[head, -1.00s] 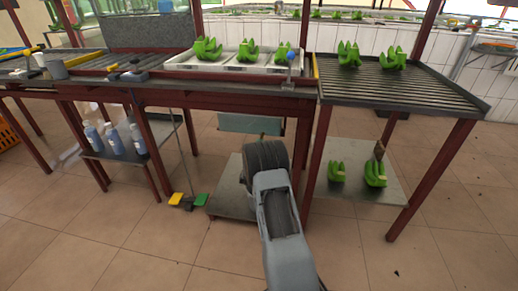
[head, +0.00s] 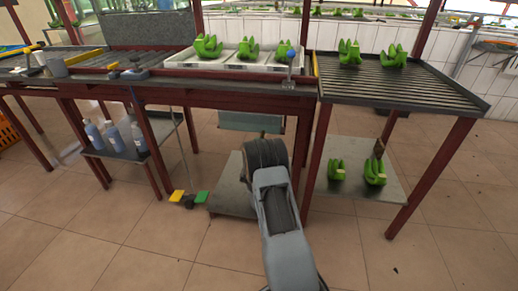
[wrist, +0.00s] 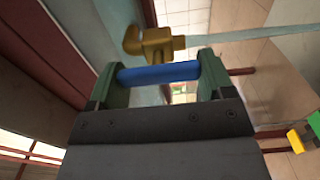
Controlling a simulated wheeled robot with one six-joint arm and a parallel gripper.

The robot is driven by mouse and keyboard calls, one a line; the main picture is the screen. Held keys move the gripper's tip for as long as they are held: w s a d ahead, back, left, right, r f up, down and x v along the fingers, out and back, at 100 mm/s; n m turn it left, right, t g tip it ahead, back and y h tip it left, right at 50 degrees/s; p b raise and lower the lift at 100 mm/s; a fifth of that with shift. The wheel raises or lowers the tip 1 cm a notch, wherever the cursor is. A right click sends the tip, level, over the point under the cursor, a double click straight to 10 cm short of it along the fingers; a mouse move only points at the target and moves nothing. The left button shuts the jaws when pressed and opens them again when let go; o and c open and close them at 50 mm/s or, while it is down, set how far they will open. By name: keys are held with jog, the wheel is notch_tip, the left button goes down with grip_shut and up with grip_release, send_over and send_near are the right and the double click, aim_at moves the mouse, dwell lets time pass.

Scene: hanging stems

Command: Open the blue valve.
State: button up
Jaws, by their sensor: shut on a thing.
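The blue valve handle (wrist: 158,73) is a blue bar lying crosswise between the two green fingers of my gripper (wrist: 158,78) in the wrist view. The fingers are shut on it, one at each end. The brass valve body (wrist: 150,44) is just beyond the bar, joined to a pale pipe (wrist: 245,33) running right. In the head view my arm reaches under the middle table, and my own arm hides the gripper and valve.
A pale teal tank (head: 245,122) hangs under the middle table. Yellow (head: 176,196) and green (head: 200,197) pedals stand on the floor to the left. Red table legs (head: 315,160) flank the arm. A white tray (head: 225,65) with green bananas sits above.

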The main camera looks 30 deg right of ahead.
jog(key=o, duration=0.9)
jog(key=p+v, duration=0.3)
jog(key=v, duration=1.1)
